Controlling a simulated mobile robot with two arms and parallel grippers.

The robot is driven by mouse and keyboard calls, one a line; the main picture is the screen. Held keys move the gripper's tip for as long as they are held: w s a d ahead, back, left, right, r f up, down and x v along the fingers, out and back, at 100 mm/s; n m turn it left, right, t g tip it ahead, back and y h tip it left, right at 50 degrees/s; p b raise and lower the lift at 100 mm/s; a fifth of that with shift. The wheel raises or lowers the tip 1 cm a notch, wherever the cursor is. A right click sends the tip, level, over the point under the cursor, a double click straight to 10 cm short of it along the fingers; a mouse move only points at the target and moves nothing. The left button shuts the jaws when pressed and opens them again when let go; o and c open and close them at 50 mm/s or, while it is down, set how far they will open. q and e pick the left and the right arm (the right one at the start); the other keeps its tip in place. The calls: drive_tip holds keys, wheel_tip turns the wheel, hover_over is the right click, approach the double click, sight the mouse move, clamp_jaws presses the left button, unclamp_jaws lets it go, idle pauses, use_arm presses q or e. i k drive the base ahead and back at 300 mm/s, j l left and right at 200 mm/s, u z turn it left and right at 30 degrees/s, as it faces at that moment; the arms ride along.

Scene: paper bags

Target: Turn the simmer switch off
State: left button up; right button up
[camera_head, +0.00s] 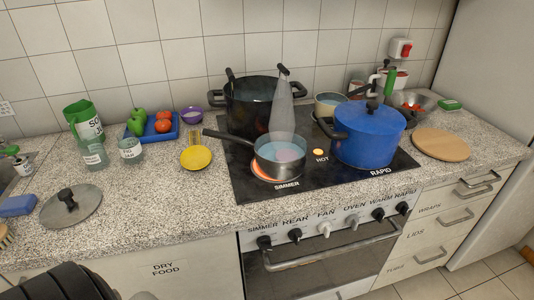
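The simmer switch (264,242) is a black knob at the left end of the control row on the stove front, below the label SIMMER. Its exact setting is too small to read. The simmer burner (262,172) glows orange under a small grey pan (280,163) with liquid in it, and a whitish plume rises above the pan. A dark ribbed part of mine shows at the bottom left, well left of the switch. No gripper fingers show in the view.
An oven handle (318,256) sticks out just below the knobs. Other knobs, such as the rear knob (295,235), stand to the right. A blue pot (368,137) and a black pot (262,105) stand on the cooktop. A HOT light (318,152) glows orange.

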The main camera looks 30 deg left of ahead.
sight(264, 243)
drive_tip(key=u, duration=1.05)
